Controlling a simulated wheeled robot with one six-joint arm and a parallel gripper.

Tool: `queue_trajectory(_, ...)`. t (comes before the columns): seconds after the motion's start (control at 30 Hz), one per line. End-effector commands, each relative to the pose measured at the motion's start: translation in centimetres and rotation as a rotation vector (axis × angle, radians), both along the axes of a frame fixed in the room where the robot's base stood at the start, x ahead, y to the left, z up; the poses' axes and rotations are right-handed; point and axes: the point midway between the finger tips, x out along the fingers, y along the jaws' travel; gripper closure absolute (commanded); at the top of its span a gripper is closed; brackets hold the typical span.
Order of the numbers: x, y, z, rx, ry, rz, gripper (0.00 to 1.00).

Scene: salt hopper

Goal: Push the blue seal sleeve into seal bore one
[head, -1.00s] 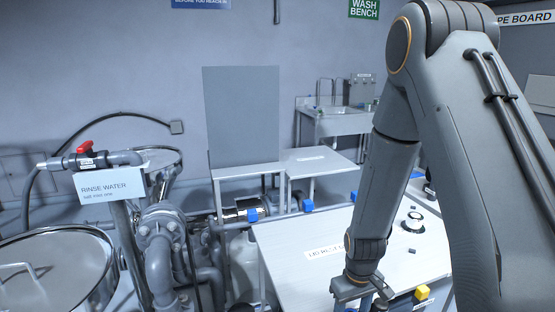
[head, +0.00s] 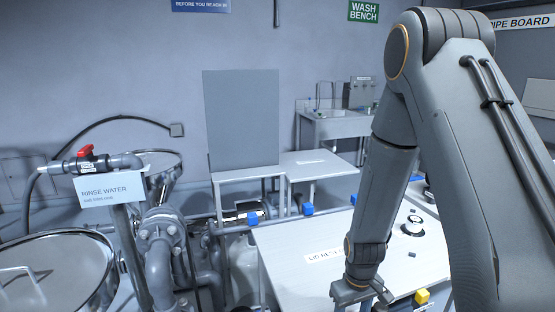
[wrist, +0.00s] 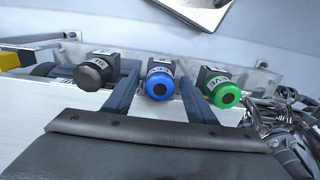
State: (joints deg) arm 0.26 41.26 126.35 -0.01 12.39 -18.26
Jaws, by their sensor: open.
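My gripper (wrist: 160,92) is open, with one finger on each side of the blue sleeve. Whether the fingers touch it cannot be told. A dark grey sleeve (wrist: 92,73) is to its left and a green sleeve (wrist: 225,95) to its right. In the head view, my gripper (head: 361,292) points down at the near edge of the lid rest table. The sleeves are not clearly visible there. I cannot identify seal bore one in either view.
The pale lid rest table (head: 310,235) is mostly bare, with a round dark-and-white part (head: 412,227) at its right. A yellow block (head: 422,297) is right of my gripper. Rinse water pipes (head: 158,250) and a lidded vessel (head: 50,275) stand left.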

Motion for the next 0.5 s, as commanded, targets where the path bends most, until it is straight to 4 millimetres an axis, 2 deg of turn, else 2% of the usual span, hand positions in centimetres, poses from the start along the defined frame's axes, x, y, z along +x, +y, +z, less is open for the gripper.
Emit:
queue_trajectory(0.23,0.01,0.0,0.01,0.0,0.0,0.0,0.48)
queue_trajectory(0.27,0.01,0.0,0.01,0.0,0.0,0.0,0.52)
queue_trajectory(0.5,0.0,-0.01,0.01,0.0,0.0,0.0,0.92)
